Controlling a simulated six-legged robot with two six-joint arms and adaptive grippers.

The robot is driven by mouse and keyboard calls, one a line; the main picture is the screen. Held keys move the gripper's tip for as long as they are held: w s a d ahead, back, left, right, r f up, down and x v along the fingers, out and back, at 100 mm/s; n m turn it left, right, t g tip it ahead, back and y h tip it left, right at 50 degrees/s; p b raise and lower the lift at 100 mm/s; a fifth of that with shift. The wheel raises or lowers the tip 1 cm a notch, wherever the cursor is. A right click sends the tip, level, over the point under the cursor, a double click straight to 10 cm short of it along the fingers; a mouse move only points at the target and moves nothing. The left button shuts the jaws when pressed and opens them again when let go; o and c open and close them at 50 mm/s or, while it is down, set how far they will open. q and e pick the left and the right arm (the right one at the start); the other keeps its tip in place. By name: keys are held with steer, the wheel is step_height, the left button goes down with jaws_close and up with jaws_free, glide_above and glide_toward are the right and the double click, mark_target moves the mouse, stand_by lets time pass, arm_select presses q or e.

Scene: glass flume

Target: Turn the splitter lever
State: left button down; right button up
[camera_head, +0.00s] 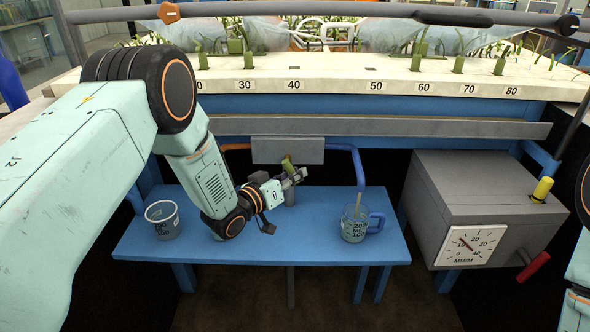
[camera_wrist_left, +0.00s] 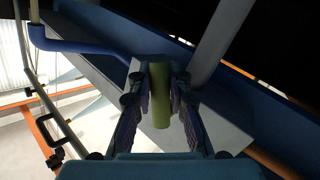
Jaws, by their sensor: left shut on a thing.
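The splitter is a flat grey box (camera_head: 270,151) under the flume, with an orange pipe on its left and a blue pipe on its right. Its lever (camera_head: 288,163) has a green grip at the box's lower front. My left gripper (camera_head: 291,178) reaches in from the left and is shut on the lever. In the left wrist view the green lever grip (camera_wrist_left: 159,97) stands between the two fingers of the gripper (camera_wrist_left: 158,82). The lever's base is partly hidden by the gripper. My right gripper is out of view.
A blue bench (camera_head: 310,247) below holds a clear cup (camera_head: 163,222) at left and a blue-handled measuring jug (camera_head: 354,226) at right. A grey box (camera_head: 480,195) with a dial, yellow knob (camera_head: 542,190) and red handle (camera_head: 533,266) stands at right. The numbered flume edge runs above.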

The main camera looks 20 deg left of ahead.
arm_select(q)
steer(key=m+p, duration=0.1)
steer(key=g+y+p, duration=0.1)
steer(key=p, duration=0.1)
steer(key=shift+s+a+m, duration=0.1)
steer(key=shift+a+m, duration=0.25)
steer(key=shift+m, duration=0.05)
steer(key=shift+s+a+f+m+g+y+p, duration=0.15)
steer(key=shift+a+m+g+y+p, duration=0.15)
steer(key=shift+m+g+y+p, duration=0.4)
steer(key=c, duration=1.3)
jaws_free()
steer(key=shift+f, duration=0.1)
steer(key=shift+o, duration=0.2)
steer(key=v, duration=1.2)
